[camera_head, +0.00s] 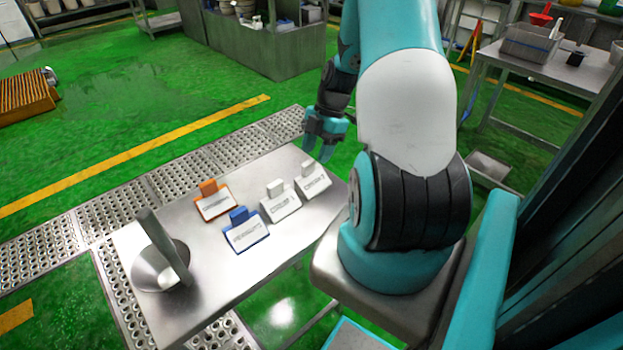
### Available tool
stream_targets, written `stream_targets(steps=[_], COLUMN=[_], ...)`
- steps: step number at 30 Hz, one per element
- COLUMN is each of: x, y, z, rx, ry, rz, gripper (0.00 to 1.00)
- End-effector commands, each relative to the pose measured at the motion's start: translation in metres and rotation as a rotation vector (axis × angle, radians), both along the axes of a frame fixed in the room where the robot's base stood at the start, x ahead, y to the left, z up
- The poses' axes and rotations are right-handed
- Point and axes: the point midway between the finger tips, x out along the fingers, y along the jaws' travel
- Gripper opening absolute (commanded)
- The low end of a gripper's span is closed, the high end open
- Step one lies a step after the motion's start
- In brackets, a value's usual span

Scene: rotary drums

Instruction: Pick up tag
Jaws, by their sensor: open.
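Several tags lie on a metal table (195,290) below my arm. The orange tag (213,203) is at the far left of the group, and the blue tag (246,234) is nearer the front. Two white tags, one in the middle (281,203) and one at the right (313,182), lie beside them. Each tag has a label plate and an upright tab; the print is too small to read. My gripper (326,150) is open beyond the table's far right corner, past the right white tag and apart from it. No tag shows between its fingers.
A metal disc with an upright plate (160,262) stands at the table's left end. Perforated metal floor grating (120,208) runs behind the table. A steel counter (262,45) stands at the back, and another table (550,70) with containers is at the upper right.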

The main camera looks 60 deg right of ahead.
Motion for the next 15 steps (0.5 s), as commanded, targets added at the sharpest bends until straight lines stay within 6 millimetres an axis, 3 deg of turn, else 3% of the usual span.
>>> stream_targets(steps=[9,15], x=[0.009,0.009], y=[0.022,0.023], z=[-0.038,-0.041], rx=[0.003,0.001], ry=[0.004,0.002], rz=[0.001,0.001], gripper=[0.47,0.47])
